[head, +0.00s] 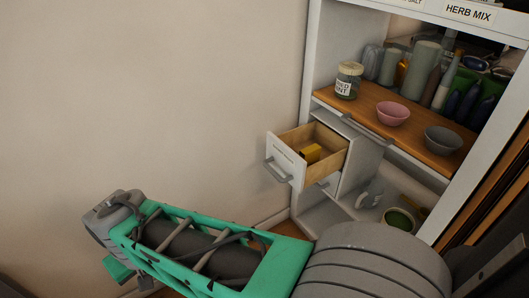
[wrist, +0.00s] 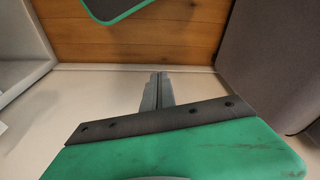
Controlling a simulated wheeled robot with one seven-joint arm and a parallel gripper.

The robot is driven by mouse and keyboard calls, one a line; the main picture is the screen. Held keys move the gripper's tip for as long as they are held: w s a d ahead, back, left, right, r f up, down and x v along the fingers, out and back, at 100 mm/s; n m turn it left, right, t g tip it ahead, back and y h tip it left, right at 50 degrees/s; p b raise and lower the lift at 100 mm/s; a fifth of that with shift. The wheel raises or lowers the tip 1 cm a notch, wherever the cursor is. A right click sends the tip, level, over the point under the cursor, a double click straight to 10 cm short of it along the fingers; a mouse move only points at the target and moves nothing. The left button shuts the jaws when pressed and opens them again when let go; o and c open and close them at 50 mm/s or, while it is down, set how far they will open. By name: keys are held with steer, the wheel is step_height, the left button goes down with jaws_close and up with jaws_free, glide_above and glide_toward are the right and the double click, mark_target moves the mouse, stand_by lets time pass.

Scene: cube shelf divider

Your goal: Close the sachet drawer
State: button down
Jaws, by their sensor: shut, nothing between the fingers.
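The sachet drawer (head: 288,164) sticks out of the white shelf unit in the head view, pulled open. It has a white front with a small label, a grey bar handle (head: 277,172) and wooden sides. A yellow item (head: 311,153) lies inside it. My green and grey arm crosses the bottom of the head view, in front of and below the drawer. My gripper (wrist: 159,76) shows in the wrist view with its grey fingers together and empty, over a pale surface. The fingers cannot be made out in the head view.
The shelf unit's wooden board (head: 365,118) holds a labelled jar (head: 348,80), a pink bowl (head: 393,113), a grey bowl (head: 443,140) and several bottles. A green bowl (head: 399,220) stands on the lower shelf. The bare wall (head: 140,90) fills the left side.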

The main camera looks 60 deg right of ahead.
steer(key=s+d+r+m+g+h+p, duration=0.1)
steer(key=d+r+m+g+h+p, duration=0.2)
steer(key=d+m, duration=1.15)
steer(key=s+d+r+m+h+p, duration=0.15)
steer(key=d+r+m+h, duration=0.35)
steer(key=d+m, duration=0.9)
steer(key=m+g+b, duration=0.2)
steer(key=m+g, duration=0.2)
steer(key=m, duration=0.7)
glide_toward(298, 163)
steer(key=x, duration=0.5)
steer(key=shift+a+f, duration=0.2)
steer(key=shift+f, duration=0.15)
steer(key=shift+s+d+n+t, duration=0.2)
steer(key=shift+d+n+t, duration=0.1)
steer(key=shift+d, duration=0.15)
steer(key=shift+d, duration=0.15)
